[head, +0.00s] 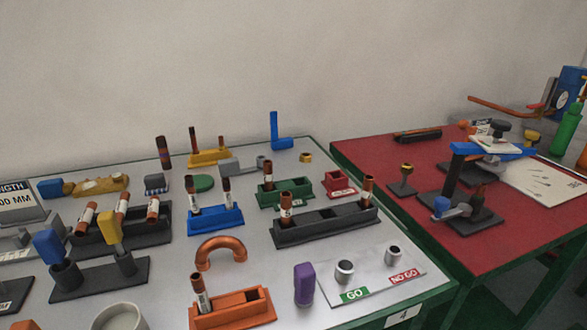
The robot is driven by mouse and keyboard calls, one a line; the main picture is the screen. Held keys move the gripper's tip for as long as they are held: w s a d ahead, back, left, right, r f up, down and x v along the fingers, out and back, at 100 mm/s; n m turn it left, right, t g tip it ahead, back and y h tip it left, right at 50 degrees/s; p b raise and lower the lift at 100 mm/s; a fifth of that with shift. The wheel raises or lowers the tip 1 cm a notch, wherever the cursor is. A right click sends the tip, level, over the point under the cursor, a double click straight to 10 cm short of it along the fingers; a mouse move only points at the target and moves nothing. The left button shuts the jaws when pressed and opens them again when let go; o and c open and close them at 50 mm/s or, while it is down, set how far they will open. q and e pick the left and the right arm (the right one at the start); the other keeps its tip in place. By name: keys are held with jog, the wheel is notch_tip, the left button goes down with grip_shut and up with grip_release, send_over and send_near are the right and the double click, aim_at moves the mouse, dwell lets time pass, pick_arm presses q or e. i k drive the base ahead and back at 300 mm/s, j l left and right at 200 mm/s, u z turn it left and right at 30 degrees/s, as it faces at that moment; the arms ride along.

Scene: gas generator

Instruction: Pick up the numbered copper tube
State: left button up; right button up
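Several copper tubes with white labels stand in holders on the grey table; the labels are too small to read, so I cannot tell which is the numbered one. One tube (200,292) stands in the orange holder (238,311) at the front. Two tubes, (285,204) and (368,191), stand at the ends of the long dark holder (325,226). Others stand in the blue holder (217,219), the green holder (293,196) and the yellow holder (209,159). Several lean in the dark rack (120,235) at left. Neither of my grippers shows in the head view.
A copper U-bend (221,248) lies behind the orange holder. A purple block (304,284) stands beside the GO/NO GO plate (372,275). A white cup (120,318) is at the front edge. The red table (420,185) at right holds fixtures.

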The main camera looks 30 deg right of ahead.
aim_at(368, 180)
jog(key=z, duration=1.35)
